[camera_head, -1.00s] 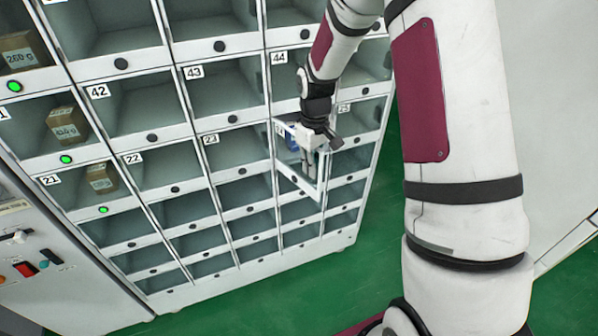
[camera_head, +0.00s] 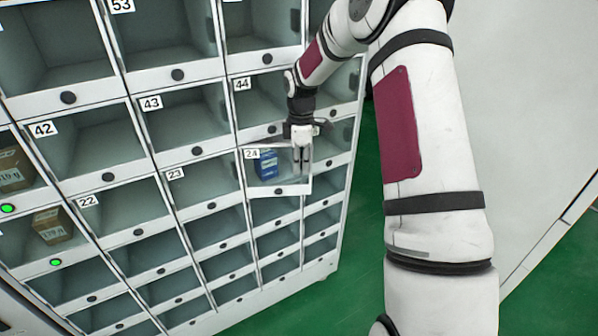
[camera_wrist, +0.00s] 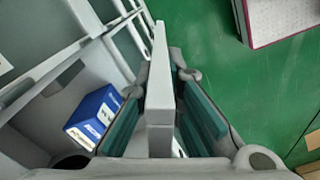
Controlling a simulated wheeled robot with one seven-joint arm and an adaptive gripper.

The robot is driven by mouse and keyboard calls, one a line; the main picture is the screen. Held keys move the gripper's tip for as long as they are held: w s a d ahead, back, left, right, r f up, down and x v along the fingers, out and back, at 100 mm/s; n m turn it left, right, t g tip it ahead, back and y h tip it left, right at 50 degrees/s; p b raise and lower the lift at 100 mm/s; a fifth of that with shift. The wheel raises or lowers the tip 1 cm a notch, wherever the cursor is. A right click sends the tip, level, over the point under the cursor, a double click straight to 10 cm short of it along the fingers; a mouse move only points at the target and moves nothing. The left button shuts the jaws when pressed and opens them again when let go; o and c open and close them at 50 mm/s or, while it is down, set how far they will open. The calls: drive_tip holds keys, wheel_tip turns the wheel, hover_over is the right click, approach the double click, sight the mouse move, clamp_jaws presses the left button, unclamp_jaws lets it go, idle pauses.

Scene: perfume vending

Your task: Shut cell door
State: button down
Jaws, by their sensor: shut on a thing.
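The cell door (camera_head: 290,190) is a clear pane in a pale frame, labelled 24, in the right part of the locker wall. It stands ajar, its right side out from the locker front. My gripper (camera_head: 301,163) is at the door's right edge. In the wrist view, the fingers (camera_wrist: 160,112) sit on both sides of the pale door edge (camera_wrist: 160,70) and are shut on it. A blue box (camera_head: 266,164) shows through the pane. It also shows in the wrist view (camera_wrist: 94,116), left of the door.
Neighbouring cells with clear fronts surround this one, including 23 (camera_head: 176,174) and 44 (camera_head: 241,84). Cardboard boxes (camera_head: 52,225) are in cells at the left, beside green lights. Green floor (camera_head: 365,230) lies open to the right of the lockers.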

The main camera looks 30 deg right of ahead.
drive_tip(key=shift+w+d+n, duration=0.2)
drive_tip(key=shift+w+n, duration=0.1)
drive_tip(key=shift+w, duration=0.2)
drive_tip(key=c, duration=1.7)
unclamp_jaws()
